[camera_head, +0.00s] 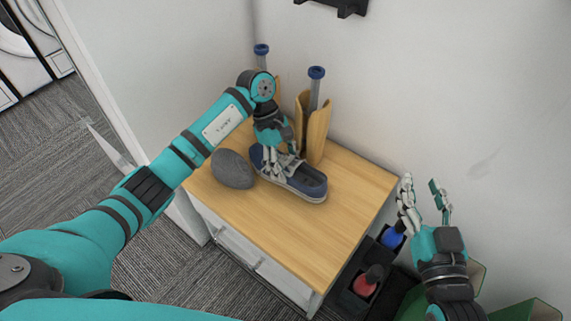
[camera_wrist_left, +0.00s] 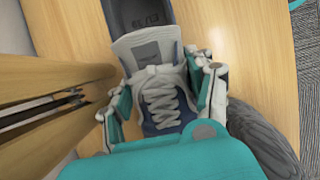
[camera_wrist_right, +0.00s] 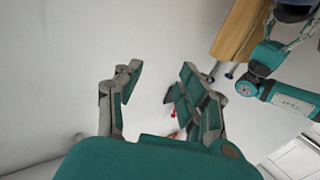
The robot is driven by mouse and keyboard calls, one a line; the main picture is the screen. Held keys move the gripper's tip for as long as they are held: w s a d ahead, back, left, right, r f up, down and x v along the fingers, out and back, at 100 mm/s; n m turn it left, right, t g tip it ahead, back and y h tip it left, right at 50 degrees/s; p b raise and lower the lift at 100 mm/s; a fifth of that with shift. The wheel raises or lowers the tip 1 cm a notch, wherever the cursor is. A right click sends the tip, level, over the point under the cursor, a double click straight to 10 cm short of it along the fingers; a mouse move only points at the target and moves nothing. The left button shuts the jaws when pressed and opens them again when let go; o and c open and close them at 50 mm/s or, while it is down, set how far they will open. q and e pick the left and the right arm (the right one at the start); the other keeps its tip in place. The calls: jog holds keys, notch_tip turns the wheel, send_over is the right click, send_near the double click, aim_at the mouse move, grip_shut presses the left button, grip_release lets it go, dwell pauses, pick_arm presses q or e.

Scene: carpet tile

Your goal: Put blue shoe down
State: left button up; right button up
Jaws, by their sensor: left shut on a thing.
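The blue shoe (camera_head: 304,180) with a white sole is on or just above the wooden top of a cabinet; I cannot tell if its sole fully touches. My left gripper (camera_head: 283,160) is shut on its laced front part. In the left wrist view the fingers (camera_wrist_left: 165,95) sit on both sides of the shoe's (camera_wrist_left: 158,100) white laces, with the heel opening pointing away. My right gripper (camera_head: 424,195) is open and empty, off the right side of the cabinet. Its spread fingers also show in the right wrist view (camera_wrist_right: 160,95).
A dark grey rounded object (camera_head: 233,169) lies left of the shoe. A wooden holder (camera_head: 318,130) with blue-topped posts stands behind it. The front and right of the cabinet top (camera_head: 285,225) are clear. Dark bins with a blue (camera_head: 392,238) and a red item (camera_head: 367,281) stand right of the cabinet.

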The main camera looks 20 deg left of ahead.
pick_arm(q)
jog(key=o, duration=1.1)
